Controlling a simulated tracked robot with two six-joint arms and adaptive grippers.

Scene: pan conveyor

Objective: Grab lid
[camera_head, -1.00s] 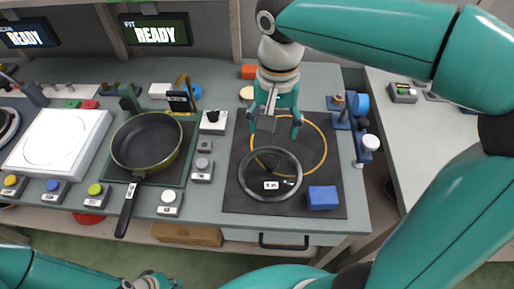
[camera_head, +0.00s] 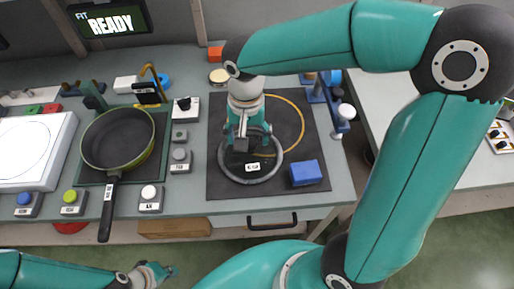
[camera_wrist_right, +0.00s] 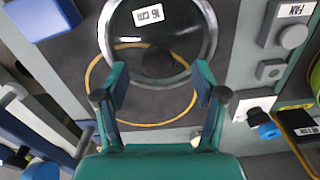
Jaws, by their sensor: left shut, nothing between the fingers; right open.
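The lid (camera_head: 264,172) is clear glass with a dark grey rim and a white size label. It lies flat on the dark mat, partly over a yellow ring. In the right wrist view the lid (camera_wrist_right: 165,30) fills the top middle, with its dark round knob facing the camera. My right gripper (camera_head: 250,146) is open over the lid's far side. In the wrist view its two fingers (camera_wrist_right: 160,95) stand apart on either side below the knob, not closed on it. My left gripper (camera_head: 162,272) is shut and empty at the bottom left, away from the lid.
A blue block (camera_head: 305,173) lies on the mat (camera_head: 225,188) right of the lid. A frying pan (camera_head: 118,140) sits to the left, with labelled buttons nearby. A blue fixture (camera_head: 340,112) stands at the mat's right edge. A drawer handle (camera_head: 273,221) is below the table front.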

